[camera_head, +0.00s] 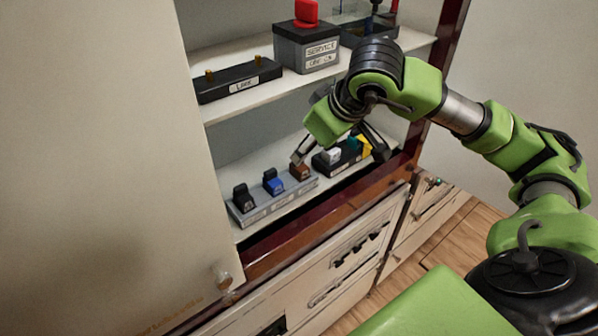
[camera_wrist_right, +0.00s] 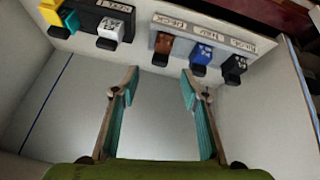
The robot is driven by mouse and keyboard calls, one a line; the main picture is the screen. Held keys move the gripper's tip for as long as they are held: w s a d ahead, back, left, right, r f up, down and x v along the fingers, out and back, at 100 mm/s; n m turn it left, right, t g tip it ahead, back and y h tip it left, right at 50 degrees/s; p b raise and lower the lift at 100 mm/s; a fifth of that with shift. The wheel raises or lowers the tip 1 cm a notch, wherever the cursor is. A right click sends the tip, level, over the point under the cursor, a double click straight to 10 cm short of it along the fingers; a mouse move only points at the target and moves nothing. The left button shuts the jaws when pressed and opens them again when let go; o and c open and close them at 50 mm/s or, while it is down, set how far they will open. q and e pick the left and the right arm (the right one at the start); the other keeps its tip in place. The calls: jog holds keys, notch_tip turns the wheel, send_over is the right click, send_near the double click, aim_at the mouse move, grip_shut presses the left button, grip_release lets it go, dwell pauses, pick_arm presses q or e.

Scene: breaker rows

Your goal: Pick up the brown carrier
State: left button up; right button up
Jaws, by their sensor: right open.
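The brown carrier (camera_head: 301,172) sits at the right end of a grey labelled rack on the lower shelf, beside a blue carrier (camera_head: 273,183) and a black carrier (camera_head: 243,199). In the right wrist view the brown carrier (camera_wrist_right: 163,46) stands beyond my fingertips, with blue (camera_wrist_right: 201,54) and black (camera_wrist_right: 234,68) ones to its right. My right gripper (camera_head: 338,158) is open over the shelf; one finger overlaps the brown carrier's edge in the head view. The wrist view shows the right gripper's fingers (camera_wrist_right: 159,82) apart with nothing between them. My left gripper is not in view.
A black rack (camera_head: 325,167) with white, teal and yellow carriers stands right of the grey one. The upper shelf holds a black labelled bar (camera_head: 239,81) and a grey box with a red top (camera_head: 306,48). A pale panel (camera_head: 100,150) borders the shelves at left.

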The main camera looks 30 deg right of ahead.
aim_at(302, 168)
jog(key=shift+p+x, duration=0.5)
jog(key=shift+x, duration=2.85)
jog(key=shift+r, duration=0.1)
jog(key=shift+c, duration=0.7)
grip_shut()
